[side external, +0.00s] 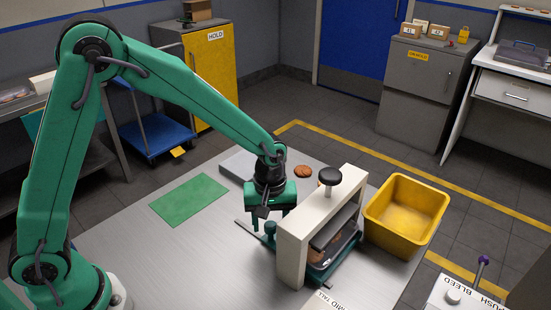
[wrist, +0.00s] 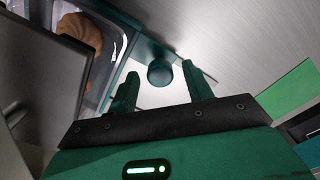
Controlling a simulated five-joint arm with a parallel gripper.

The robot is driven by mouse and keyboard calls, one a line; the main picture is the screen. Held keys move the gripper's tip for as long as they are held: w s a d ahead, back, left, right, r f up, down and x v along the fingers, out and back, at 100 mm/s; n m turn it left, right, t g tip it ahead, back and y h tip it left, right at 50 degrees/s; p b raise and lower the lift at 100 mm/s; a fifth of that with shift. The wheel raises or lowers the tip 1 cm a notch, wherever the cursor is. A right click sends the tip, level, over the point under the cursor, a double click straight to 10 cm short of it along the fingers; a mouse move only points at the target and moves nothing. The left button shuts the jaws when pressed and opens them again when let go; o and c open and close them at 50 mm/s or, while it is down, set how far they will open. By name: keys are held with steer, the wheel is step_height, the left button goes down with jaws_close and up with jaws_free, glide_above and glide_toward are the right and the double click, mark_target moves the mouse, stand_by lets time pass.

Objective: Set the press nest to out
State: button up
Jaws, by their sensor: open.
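The press is a cream frame (side external: 292,246) with a black knob (side external: 330,176) on top. Its green nest (side external: 318,279) sits under the frame and holds a tray with a brown biscuit, partly hidden by the frame; the biscuit (wrist: 80,33) also shows in the wrist view. The nest has a round green knob (wrist: 160,72) on its gripper side. My gripper (side external: 268,222) is open and points down at that knob. In the wrist view the knob appears between the two fingers; I cannot tell whether they touch it.
Slide rails (side external: 245,230) run out from the press along the steel table. A yellow bin (side external: 428,232) stands right of the press. A loose biscuit (side external: 303,171), a grey plate (side external: 232,163) and a green mat (side external: 188,198) lie behind. The table's left part is clear.

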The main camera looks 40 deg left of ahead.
jaws_close()
steer(key=a, duration=1.6)
steer(key=shift+a, duration=0.3)
jaws_free()
steer(key=shift+r, duration=0.15)
step_height(320, 180, up, 8)
steer(key=shift+f, duration=0.2)
steer(key=shift+r, duration=0.1)
